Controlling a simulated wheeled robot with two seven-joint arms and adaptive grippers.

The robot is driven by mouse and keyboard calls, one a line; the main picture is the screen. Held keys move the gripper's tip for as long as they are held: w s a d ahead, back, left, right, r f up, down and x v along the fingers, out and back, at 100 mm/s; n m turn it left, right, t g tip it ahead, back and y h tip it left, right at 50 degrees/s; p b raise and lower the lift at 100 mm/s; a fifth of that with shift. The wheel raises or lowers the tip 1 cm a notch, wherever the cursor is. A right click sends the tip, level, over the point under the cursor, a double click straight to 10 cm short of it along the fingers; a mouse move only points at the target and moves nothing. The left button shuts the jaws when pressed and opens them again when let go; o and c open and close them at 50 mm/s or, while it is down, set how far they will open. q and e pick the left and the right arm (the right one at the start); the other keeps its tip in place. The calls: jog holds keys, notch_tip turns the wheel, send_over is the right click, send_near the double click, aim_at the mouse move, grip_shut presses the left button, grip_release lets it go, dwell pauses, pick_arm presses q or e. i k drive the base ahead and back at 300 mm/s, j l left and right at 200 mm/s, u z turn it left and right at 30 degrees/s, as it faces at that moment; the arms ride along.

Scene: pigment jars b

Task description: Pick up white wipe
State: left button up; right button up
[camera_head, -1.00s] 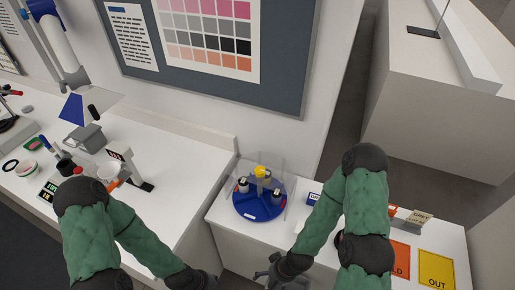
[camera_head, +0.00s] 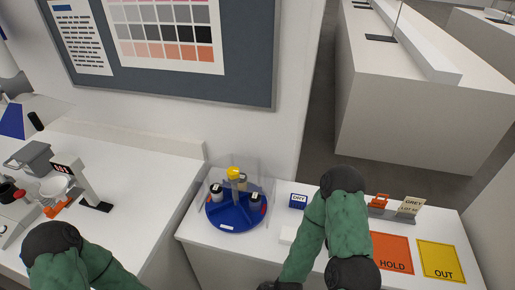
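A small flat white item (camera_head: 288,235), which may be the white wipe, lies on the right-hand white counter just left of my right forearm. It sits in front of the blue DRY sign (camera_head: 298,201). My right arm comes down over this counter, and only a dark piece at its end (camera_head: 280,286) shows at the bottom edge. Its fingers are cut off, so I cannot see whether it is open. My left forearm shows at the lower left, and its gripper is out of frame.
A blue round carousel (camera_head: 233,217) with jars and clear panels stands left of the white item. An orange HOLD mat (camera_head: 391,254) and yellow OUT mat (camera_head: 441,261) lie at right. A grey lot card (camera_head: 411,206) stands behind them. A gap separates the left bench (camera_head: 130,190).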

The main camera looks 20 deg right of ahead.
aim_at(288, 236)
jog(key=z, duration=0.95)
jog(key=k+u, duration=0.2)
jog(key=i+l, duration=0.05)
jog(key=i, duration=0.05)
